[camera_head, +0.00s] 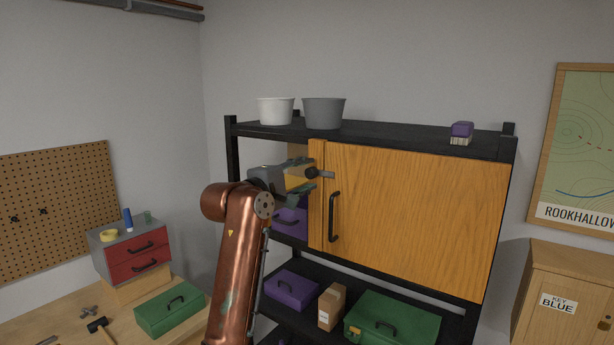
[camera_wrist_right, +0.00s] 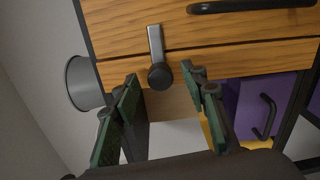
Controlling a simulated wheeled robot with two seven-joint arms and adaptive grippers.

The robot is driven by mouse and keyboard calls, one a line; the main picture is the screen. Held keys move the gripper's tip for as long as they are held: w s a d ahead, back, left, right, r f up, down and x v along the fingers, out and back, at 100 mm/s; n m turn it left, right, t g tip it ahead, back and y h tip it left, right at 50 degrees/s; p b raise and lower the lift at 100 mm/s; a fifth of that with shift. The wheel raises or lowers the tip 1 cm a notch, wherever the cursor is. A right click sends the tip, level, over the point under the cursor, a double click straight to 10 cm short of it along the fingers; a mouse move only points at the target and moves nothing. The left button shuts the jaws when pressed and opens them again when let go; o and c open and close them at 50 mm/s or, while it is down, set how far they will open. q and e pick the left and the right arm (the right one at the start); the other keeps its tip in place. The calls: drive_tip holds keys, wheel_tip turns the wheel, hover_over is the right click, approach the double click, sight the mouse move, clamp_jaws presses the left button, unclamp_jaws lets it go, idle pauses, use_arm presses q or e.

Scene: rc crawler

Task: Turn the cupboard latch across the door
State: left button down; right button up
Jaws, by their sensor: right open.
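The cupboard door (camera_head: 420,210) is light wood and looks closed, with a black bar handle (camera_head: 334,216) near its left edge. The grey latch (camera_head: 326,175) has a dark round pivot on the narrow wooden strip left of the door. Its bar points right, across the seam onto the door. In the right wrist view the latch bar (camera_wrist_right: 155,42) also crosses the seam. My right gripper (camera_head: 306,181) is open and empty at the strip, its green-padded fingers on either side of the pivot's line. Contact with the latch cannot be told. My left gripper is out of view.
The black shelf rack (camera_head: 400,140) carries a white pot (camera_head: 276,111), a grey pot (camera_head: 323,113) and a purple brush (camera_head: 461,131) on top. Below are a purple case (camera_head: 291,290), a carton (camera_head: 331,307) and a green toolbox (camera_head: 392,322).

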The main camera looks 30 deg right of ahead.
drive_tip(key=v, duration=1.1)
drive_tip(key=shift+s+a+r, duration=0.1)
drive_tip(key=shift+a, duration=0.05)
